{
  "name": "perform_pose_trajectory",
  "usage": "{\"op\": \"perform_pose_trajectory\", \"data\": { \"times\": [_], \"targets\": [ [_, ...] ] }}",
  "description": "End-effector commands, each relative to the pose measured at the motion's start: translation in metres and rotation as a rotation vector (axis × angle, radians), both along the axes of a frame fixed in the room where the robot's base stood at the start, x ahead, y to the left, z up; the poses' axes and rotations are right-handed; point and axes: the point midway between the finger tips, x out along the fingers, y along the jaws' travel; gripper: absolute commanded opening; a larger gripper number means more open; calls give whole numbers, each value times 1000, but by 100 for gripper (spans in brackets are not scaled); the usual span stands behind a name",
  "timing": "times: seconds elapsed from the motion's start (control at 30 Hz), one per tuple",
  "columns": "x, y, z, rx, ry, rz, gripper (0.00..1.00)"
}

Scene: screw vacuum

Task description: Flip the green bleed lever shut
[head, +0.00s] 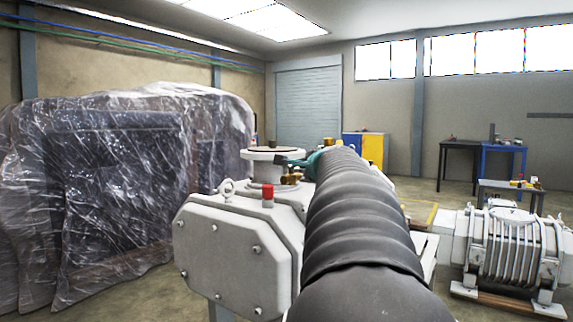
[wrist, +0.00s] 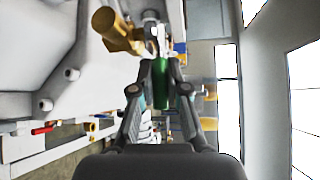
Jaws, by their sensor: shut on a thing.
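The green bleed lever (wrist: 161,85) shows in the wrist view as a short green bar between the two fingers. My gripper (wrist: 161,72) is shut on it, one dark finger on each side. In the head view my gripper (head: 287,161) reaches left from the end of my arm, just above brass fittings (head: 292,178) on the pale grey pump (head: 235,245). The lever cannot be told apart there. A brass fitting (wrist: 117,30) stands up and left of the fingers in the wrist view. The lever's pivot is not clear.
A flanged port (head: 273,154), a lifting eye (head: 226,187) and a red cap (head: 267,196) stand on the pump near my gripper. A plastic-wrapped machine (head: 110,180) is at left and a ribbed motor unit (head: 515,250) at right. My arm hides part of the pump.

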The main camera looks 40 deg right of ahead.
Motion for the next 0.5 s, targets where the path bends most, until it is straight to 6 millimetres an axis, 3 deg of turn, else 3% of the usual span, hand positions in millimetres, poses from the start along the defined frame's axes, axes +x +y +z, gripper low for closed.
{"op": "perform_pose_trajectory", "data": {
  "times": [0.47,0.5],
  "targets": [
    [-6,-8,-3,0,3,-38,0],
    [-6,-8,-3,0,3,-38,17]
  ]
}}
